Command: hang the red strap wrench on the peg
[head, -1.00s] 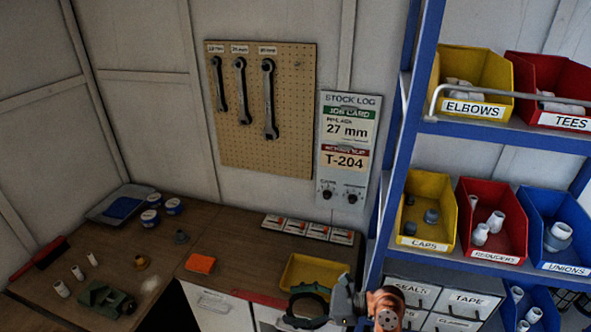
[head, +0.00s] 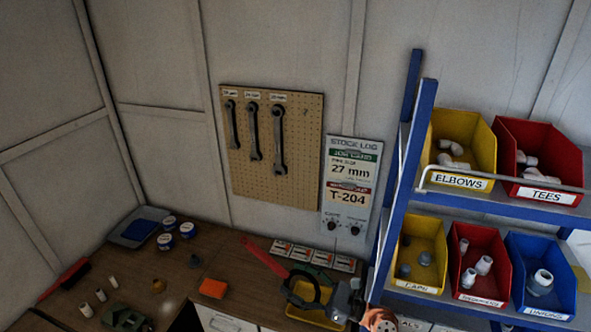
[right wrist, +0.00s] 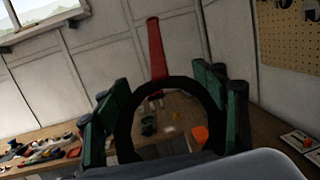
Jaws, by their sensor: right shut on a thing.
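The red strap wrench has a red handle (head: 264,257) and a black loop (head: 299,287). In the right wrist view its handle (right wrist: 157,48) points up and its black loop (right wrist: 124,127) sits between the green fingers. My right gripper (head: 312,284) is shut on the loop, held above the bench near the yellow tray. The pegboard (head: 309,150) on the back wall carries several wrenches, and a small peg shows at its upper right (head: 305,112). My left gripper is not in view.
A stock log board (head: 351,190) hangs right of the pegboard. The blue shelf rack (head: 395,200) with bins stands at right. The bench (head: 225,250) holds small boxes (head: 315,257), an orange block (head: 213,288) and a yellow tray (head: 303,316). Space before the pegboard is clear.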

